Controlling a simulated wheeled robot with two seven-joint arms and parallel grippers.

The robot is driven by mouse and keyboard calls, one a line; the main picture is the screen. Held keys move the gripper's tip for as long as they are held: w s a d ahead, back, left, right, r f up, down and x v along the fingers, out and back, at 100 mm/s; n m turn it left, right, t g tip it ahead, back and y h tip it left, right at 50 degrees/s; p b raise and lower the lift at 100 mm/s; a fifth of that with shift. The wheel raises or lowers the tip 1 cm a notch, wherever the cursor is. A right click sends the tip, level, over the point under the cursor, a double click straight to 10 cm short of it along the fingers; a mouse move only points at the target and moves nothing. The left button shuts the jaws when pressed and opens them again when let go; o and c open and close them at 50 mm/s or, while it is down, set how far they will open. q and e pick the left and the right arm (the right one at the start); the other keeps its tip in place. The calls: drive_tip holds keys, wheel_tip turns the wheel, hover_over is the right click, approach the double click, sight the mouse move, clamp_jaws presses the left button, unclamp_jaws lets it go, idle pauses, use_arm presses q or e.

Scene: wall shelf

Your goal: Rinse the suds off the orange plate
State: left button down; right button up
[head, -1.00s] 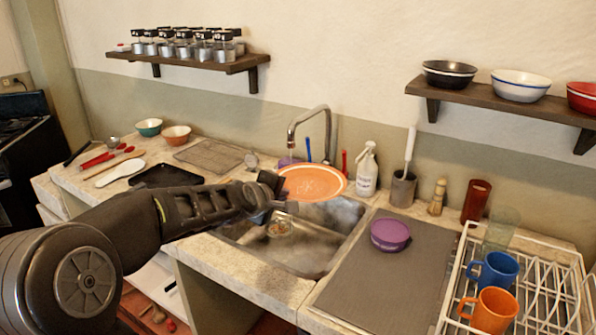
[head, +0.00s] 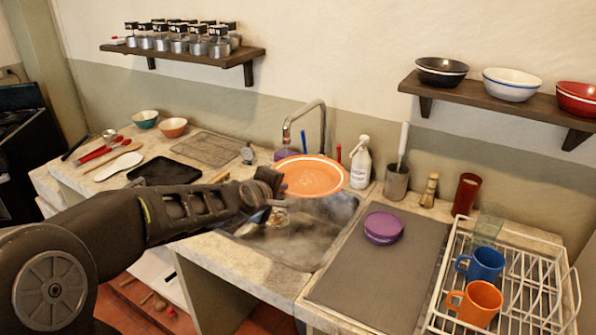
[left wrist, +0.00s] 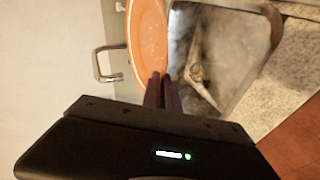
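The orange plate (head: 312,176) is held over the back of the sink (head: 290,252), just in front of the faucet (head: 322,125). It has a pale ring near its rim and faint whitish marks on its face. My left gripper (head: 272,188) is at the plate's near left edge. In the left wrist view its two fingers (left wrist: 162,92) are close together on the rim of the plate (left wrist: 150,42). I cannot make out a water stream from the spout. My right gripper is not in view.
A spray bottle (head: 360,163) and a grey utensil cup (head: 396,182) stand right of the faucet. A purple round item (head: 383,227) lies on the grey mat (head: 375,280). A white dish rack (head: 515,265) with mugs is at right. A black tray (head: 165,172) lies left.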

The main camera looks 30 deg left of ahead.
use_arm(q)
drive_tip(key=shift+r, duration=0.1)
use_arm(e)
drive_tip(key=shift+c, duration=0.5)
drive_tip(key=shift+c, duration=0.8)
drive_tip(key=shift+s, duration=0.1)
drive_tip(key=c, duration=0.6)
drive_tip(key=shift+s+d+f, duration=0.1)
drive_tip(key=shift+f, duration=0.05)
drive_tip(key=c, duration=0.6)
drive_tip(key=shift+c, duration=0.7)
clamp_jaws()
use_arm(q)
drive_tip(key=d+f+m+h, duration=0.1)
drive_tip(key=d+f, duration=0.2)
drive_tip(key=d, duration=0.4)
drive_tip(key=d+f+m+h, duration=0.1)
drive_tip(key=d+f, duration=0.3)
drive_tip(key=d, duration=0.3)
drive_tip(key=w+d+f, duration=0.1)
drive_tip(key=d+f, duration=0.3)
drive_tip(key=d, duration=0.3)
drive_tip(key=shift+d+m+h, duration=0.3)
drive_tip(key=shift+m+h, duration=0.1)
